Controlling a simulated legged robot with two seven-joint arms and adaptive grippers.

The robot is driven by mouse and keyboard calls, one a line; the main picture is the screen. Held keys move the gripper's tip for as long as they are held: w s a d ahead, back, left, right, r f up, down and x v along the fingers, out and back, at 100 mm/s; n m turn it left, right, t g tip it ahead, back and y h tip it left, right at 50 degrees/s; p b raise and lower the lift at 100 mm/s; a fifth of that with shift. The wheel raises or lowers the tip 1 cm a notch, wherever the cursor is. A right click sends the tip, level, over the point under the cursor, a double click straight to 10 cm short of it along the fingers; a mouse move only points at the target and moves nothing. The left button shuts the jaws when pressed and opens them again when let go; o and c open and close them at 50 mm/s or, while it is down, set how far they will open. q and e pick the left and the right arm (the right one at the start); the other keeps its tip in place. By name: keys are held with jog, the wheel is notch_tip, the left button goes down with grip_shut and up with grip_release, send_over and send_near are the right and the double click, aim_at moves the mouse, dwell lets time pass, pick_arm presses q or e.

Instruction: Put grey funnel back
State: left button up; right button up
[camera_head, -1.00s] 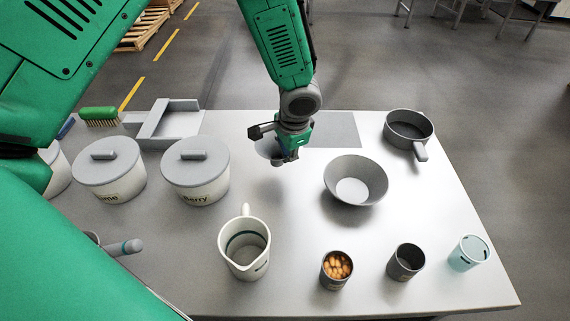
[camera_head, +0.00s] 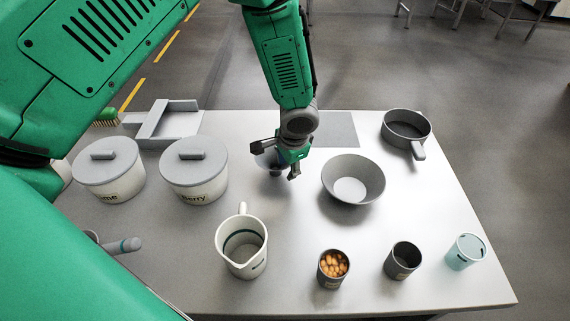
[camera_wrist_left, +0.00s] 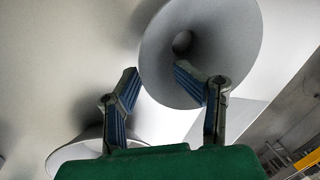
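The grey funnel (camera_wrist_left: 245,40) shows in the left wrist view with its wide mouth and small dark hole facing the camera. In the head view the funnel (camera_head: 267,161) is mostly hidden behind my left gripper (camera_head: 279,161), over the back middle of the table. The left gripper also shows in the wrist view (camera_wrist_left: 155,76). Its two fingers are spread apart, and one fingertip overlaps the funnel's mouth. Nothing is visibly clamped between them. I cannot tell whether the finger touches the funnel. My right gripper is not in view.
A grey bowl (camera_head: 353,181) stands right of the gripper, with a pan (camera_head: 405,128) behind it. Two lidded pots (camera_head: 195,170) (camera_head: 108,170) stand left. A jug (camera_head: 241,247) and several cups (camera_head: 333,268) are in front. A grey tray (camera_head: 180,126) lies at back left.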

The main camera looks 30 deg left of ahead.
pick_arm(q)
jog(key=shift+d+r, duration=0.3)
jog(key=shift+r, duration=0.1)
jog(key=v, duration=1.1)
jog(key=shift+r, duration=0.2)
jog(key=shift+s, duration=0.1)
jog(key=shift+a, duration=0.25)
jog(key=shift+f, duration=0.1)
